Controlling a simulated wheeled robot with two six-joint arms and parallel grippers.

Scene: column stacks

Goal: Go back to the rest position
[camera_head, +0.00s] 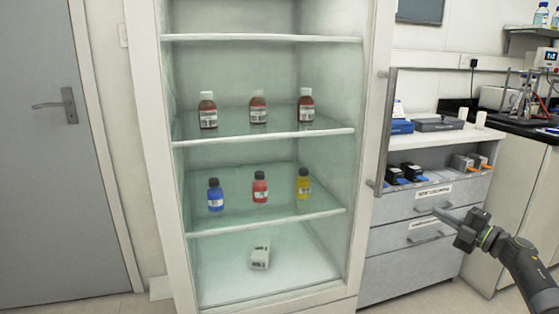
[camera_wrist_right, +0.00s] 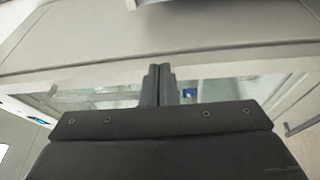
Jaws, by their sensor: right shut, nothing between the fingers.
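My right gripper (camera_head: 440,212) is at the right of the head view, in front of the grey drawers and to the right of the glass-shelved cabinet (camera_head: 160,150). Its fingers are shut with nothing between them. In the right wrist view the closed fingers (camera_wrist_right: 160,82) point toward a pale edge and glass panels, with a small blue patch beyond. My left gripper is in neither view.
The cabinet holds three brown bottles (camera_head: 258,110), then blue, red (camera_head: 260,187) and yellow bottles below, and a white box (camera_head: 260,256) at the bottom. A vertical handle (camera_head: 385,130) stands at its right. A grey door (camera_head: 50,150) is at the left.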

